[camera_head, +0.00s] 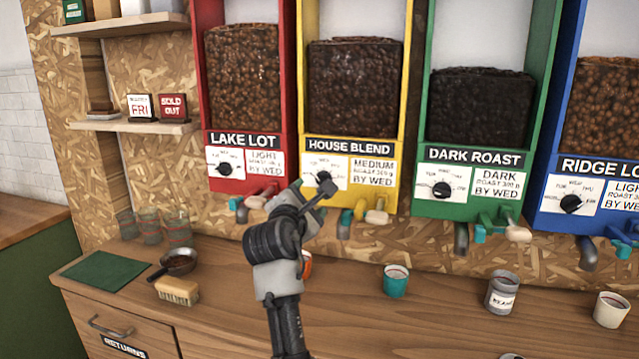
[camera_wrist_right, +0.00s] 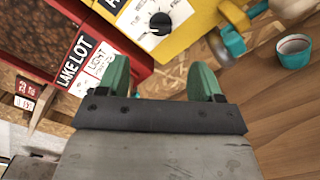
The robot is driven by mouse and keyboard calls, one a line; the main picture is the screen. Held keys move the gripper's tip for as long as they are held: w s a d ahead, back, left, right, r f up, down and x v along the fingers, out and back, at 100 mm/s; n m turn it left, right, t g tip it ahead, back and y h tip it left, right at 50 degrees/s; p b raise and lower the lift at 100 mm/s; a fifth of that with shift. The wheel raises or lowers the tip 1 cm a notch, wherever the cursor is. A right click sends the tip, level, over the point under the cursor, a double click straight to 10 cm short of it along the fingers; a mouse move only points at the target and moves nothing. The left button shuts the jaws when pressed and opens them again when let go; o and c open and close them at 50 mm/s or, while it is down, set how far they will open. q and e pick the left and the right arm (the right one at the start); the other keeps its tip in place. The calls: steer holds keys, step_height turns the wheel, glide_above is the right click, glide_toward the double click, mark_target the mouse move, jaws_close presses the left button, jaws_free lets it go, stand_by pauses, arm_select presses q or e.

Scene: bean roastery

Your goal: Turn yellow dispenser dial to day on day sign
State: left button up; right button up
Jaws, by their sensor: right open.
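The yellow HOUSE BLEND dispenser (camera_head: 405,60) stands second from the left. Its black dial (camera_head: 323,177) sits on a white face with day marks; which mark it points to is too small to tell. The dial also shows in the right wrist view (camera_wrist_right: 160,22), beyond the fingertips. The day sign (camera_head: 140,107) on the left shelf reads FRI. My right gripper (camera_head: 318,194) is just below the dial in the head view, open, with green fingertips (camera_wrist_right: 160,80) apart and nothing between them. My left gripper is not in view.
Red (camera_head: 283,100), green (camera_head: 545,90) and blue (camera_head: 572,60) dispensers flank the yellow one, with spouts and levers below. A SOLD OUT sign (camera_head: 173,107) stands beside the day sign. The counter holds a teal cup (camera_head: 396,281), tin (camera_head: 502,291), pan (camera_head: 179,262) and brush (camera_head: 177,291).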

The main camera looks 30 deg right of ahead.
mark_target(322, 181)
steer(key=p+x, duration=0.1)
steer(key=x, duration=1)
steer(key=shift+f+p, duration=0.15)
steer(key=shift+p, duration=0.25)
steer(key=shift+w, duration=0.1)
steer(key=c, duration=0.9)
